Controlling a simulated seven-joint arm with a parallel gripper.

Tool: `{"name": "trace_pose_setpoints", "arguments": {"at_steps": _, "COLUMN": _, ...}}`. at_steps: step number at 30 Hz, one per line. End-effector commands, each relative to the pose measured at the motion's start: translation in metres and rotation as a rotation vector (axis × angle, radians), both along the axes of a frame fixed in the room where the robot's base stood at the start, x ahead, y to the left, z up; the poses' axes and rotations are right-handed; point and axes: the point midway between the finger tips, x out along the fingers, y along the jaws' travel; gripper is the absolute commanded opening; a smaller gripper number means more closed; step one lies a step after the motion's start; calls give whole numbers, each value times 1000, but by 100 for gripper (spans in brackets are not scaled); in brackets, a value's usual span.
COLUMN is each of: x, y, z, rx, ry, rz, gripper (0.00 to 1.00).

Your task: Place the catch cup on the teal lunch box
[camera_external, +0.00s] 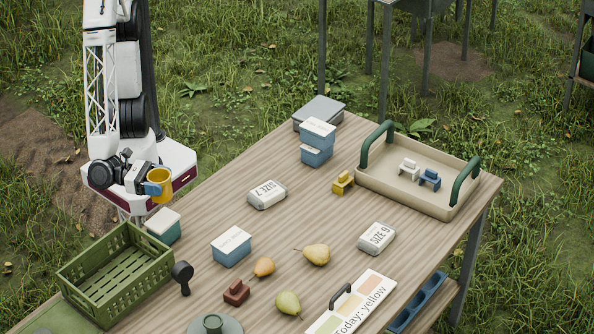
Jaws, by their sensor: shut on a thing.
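The catch cup appears to be the yellow cup (160,187), held upright at the end of my arm. My gripper (153,187) is shut on the cup from its left side. The teal lunch box (168,235) with a pale lid stands at the table's left edge, just below the cup in the picture. A small gap shows between the cup's bottom and the lid. The exact height of the cup over the lid cannot be told from this one view.
A green crate (113,274) stands close to the left of the teal box, with a dark round-headed object (182,275) nearby. A blue lunch box (231,250) is to the right. Pears (316,254), white packs (267,194) and a beige tray (385,189) lie farther right.

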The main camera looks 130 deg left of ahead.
Motion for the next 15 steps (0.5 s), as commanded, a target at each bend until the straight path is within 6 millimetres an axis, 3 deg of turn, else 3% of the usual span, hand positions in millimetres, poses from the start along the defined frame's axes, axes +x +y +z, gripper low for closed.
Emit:
{"name": "trace_pose_setpoints", "arguments": {"at_steps": 6, "x": -1, "y": -12, "z": 5, "rx": -1, "ry": 1, "rz": -30, "gripper": 48}}
{"name": "trace_pose_setpoints", "arguments": {"at_steps": 15, "x": -1, "y": -12, "z": 5, "rx": 0, "ry": 1, "rz": -31, "gripper": 48}}
